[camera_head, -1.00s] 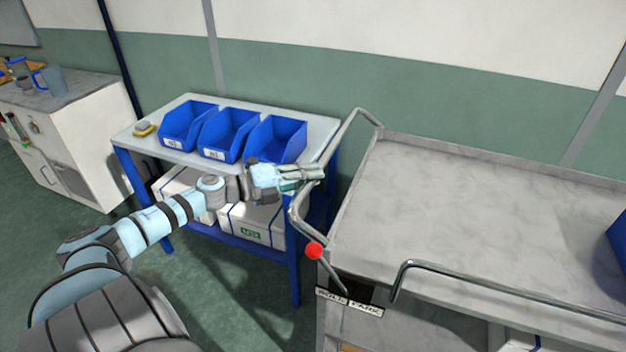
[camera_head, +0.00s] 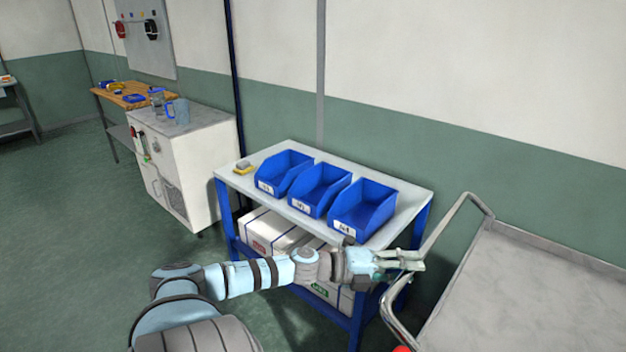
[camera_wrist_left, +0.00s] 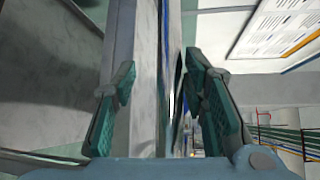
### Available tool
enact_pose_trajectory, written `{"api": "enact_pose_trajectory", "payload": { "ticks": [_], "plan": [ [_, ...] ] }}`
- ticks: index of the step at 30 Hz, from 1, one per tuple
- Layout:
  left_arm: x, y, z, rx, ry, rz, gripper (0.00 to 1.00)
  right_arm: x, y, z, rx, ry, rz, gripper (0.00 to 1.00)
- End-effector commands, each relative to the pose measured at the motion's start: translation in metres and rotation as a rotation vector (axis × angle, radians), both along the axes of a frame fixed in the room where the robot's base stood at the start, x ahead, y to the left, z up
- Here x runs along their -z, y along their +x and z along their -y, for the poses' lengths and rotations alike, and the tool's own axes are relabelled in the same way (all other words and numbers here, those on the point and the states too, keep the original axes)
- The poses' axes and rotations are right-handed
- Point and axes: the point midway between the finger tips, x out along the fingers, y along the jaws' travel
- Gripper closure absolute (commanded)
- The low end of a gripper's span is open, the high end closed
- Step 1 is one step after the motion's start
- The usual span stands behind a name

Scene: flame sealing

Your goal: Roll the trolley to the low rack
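The grey trolley (camera_head: 545,290) is at the lower right, cut off by the frame edge. Its bent metal tube handle (camera_head: 447,225) is on its left side, and a red knob (camera_head: 402,349) just shows at the bottom edge. My left gripper (camera_head: 412,262) is level with the handle, its fingers overlapping the tube in the picture. In the left wrist view its teal finger pads (camera_wrist_left: 160,95) stand apart, with grey surfaces seen between them. I cannot tell whether it touches the handle. My right gripper is out of view. I cannot tell which rack is the low one.
A blue-legged table (camera_head: 405,215) with blue bins (camera_head: 320,190) and boxes below stands beside the trolley. Left of it are a white cabinet (camera_head: 200,165) and a wooden bench (camera_head: 110,95). Part of a grey rack (camera_head: 15,128) shows far left. The green floor (camera_head: 80,230) left is clear.

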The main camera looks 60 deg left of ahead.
Motion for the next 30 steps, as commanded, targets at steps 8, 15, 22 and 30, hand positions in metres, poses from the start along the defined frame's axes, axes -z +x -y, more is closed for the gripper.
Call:
{"api": "enact_pose_trajectory", "payload": {
  "ticks": [8, 15, 22, 30],
  "plan": [
    [-0.024, -0.039, -0.020, -0.005, -0.001, -0.002, 0.60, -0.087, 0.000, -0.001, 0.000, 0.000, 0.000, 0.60],
    [-0.026, -0.103, -0.050, -0.003, 0.003, -0.003, 0.60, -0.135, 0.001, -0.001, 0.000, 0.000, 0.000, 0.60],
    [0.039, -0.119, -0.072, -0.132, -0.066, -0.083, 0.60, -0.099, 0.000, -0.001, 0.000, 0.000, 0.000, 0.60],
    [0.117, -0.131, -0.090, -0.308, -0.171, -0.207, 0.60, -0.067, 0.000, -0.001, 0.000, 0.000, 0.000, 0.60]
  ]
}}
